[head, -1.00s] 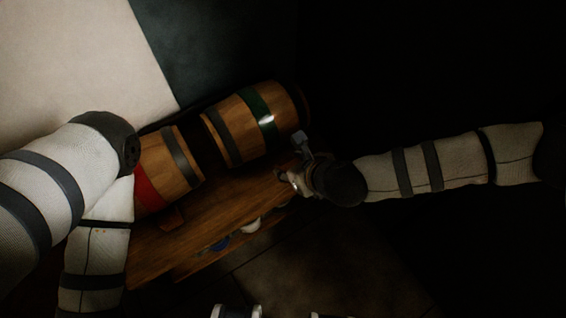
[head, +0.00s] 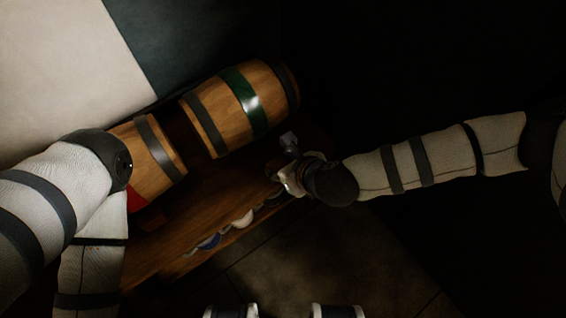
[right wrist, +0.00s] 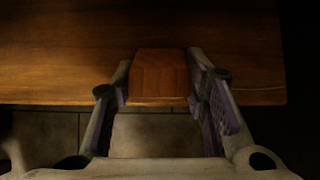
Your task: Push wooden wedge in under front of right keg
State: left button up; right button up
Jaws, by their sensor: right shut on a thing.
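The right keg (head: 224,115), wooden with a green band, lies on its side on a wooden shelf (head: 185,215). My right gripper (head: 279,171) is at the shelf's front edge, below and to the right of that keg in the head view, apart from it. In the right wrist view, my right gripper (right wrist: 160,66) is shut on the wooden wedge (right wrist: 160,75), a reddish-brown block between its two fingers. The wedge is over the shelf's front edge in that view. The wedge is hard to make out in the head view. My left gripper is out of view.
The left keg (head: 145,165), with a red band, lies beside the right keg, partly behind my left arm. A small dark wooden block (head: 153,218) sits at its front. The right side is dark.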

jog(key=shift+w+a+f+b, duration=0.1)
jog(key=shift+w+a+b, duration=0.3)
jog(key=shift+w+a, duration=0.4)
jog(key=shift+w+a+f+b, duration=0.1)
jog(key=shift+w+a+b, duration=0.35)
jog(key=shift+w, duration=0.6)
jog(key=shift+w+a+b, duration=0.35)
jog(key=shift+w+a, duration=0.35)
jog(key=shift+w, duration=0.2)
jog(key=o, duration=0.9)
jog(key=shift+o, duration=0.2)
jog(key=shift+c, duration=0.6)
